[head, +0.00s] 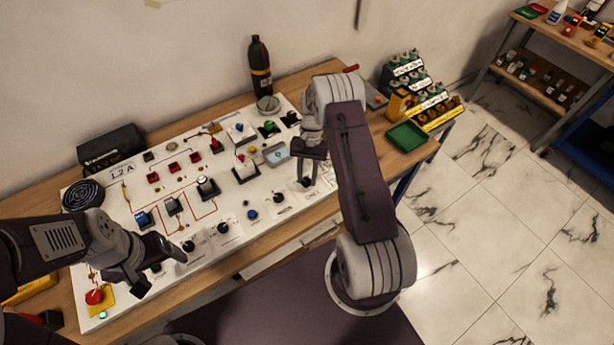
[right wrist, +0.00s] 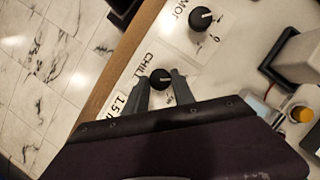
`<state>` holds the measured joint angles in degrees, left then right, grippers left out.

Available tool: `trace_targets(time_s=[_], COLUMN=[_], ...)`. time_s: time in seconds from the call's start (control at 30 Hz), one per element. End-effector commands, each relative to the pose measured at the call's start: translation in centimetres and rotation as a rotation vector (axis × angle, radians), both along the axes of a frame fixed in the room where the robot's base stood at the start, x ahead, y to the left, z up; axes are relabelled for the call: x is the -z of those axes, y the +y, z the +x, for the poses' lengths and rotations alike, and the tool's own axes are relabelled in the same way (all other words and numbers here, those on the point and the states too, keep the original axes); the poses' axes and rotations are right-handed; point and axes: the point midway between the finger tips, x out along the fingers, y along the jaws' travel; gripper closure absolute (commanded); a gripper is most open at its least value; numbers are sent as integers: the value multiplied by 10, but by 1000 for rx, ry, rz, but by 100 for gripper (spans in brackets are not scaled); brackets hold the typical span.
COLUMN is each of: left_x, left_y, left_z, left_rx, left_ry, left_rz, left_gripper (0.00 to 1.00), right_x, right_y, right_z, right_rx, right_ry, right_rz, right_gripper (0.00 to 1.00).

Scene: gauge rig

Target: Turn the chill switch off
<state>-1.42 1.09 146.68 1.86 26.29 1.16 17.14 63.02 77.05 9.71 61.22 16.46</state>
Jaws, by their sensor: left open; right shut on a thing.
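The chill switch (right wrist: 160,79) is a round black knob with a pale pointer mark on the white panel. The word CHILL is printed beside it in the right wrist view. My right gripper (right wrist: 160,83) is at the knob, with one finger on each side, shut on it. In the head view the right gripper (head: 308,180) reaches down to the panel's front right part and largely hides the knob. Which setting the pointer marks is too small to tell. My left gripper (head: 158,263) is open and empty over the panel's front left part.
Another black knob (right wrist: 200,18) sits near the chill switch. The white panel (head: 232,217) carries several more knobs, switches and a red button (head: 94,296). A dark bottle (head: 260,66) stands behind it. A green tray (head: 407,136) lies on the table's right end.

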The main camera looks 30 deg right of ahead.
Motion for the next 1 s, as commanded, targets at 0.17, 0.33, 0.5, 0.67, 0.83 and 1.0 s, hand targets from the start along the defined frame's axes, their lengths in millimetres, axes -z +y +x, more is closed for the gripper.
trace_targets(time_s=[0.17, 0.33, 0.5, 0.67, 0.83, 1.0], left_x=[0, 0, 0, 0, 4, 16], left_y=[0, 0, 0, 0, 0, 0], left_z=[0, 0, 0, 0, 0, 0], left_rx=[0, 0, 0, 0, 0, 0], left_ry=[0, 0, 0, 0, 0, 0], left_rz=[0, 0, 0, 0, 0, 0], left_gripper=[22, 22, 22, 22, 22, 22], right_x=[-1, -1, -1, -1, -6, -38], right_y=[-1, -1, 0, 0, -2, -12], right_z=[1, 1, 1, 0, 4, 15], right_rx=[-6, -6, -5, -4, -5, -4], right_ry=[-4, -4, -3, -2, -4, -8], right_rz=[-2, -2, -1, -1, -1, -3], right_gripper=[100, 100, 48, 48, 48, 48])
